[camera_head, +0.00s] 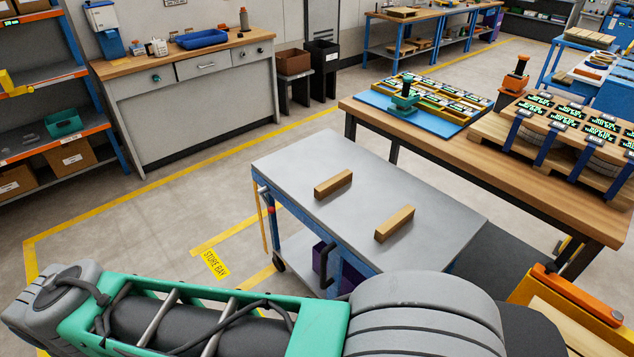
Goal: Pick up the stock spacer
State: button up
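Two plain wooden blocks, which look like spacers, lie apart on the grey top of a blue-framed cart (290,160). One block (333,184) is nearer the middle of the top. The other block (394,223) is nearer the front right. I cannot tell which of them is the stock spacer. Both lie flat, with bare cart top around them. My arm, in green and grey, crosses the bottom of the view in front of the cart. My gripper is not visible, so what it holds cannot be seen.
Right of the cart, a wooden workbench (428,150) carries a blue mat (374,101), labelled trays, a green tool (405,97), an orange tool (516,76) and strapped coils. A black cart handle (327,262) sticks up at the front. Floor left of the cart is clear.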

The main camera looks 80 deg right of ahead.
aim_at(327, 188)
jog(key=z, duration=0.5)
jog(key=i, duration=0.6)
jog(key=z, duration=0.9)
jog(key=i, duration=0.6)
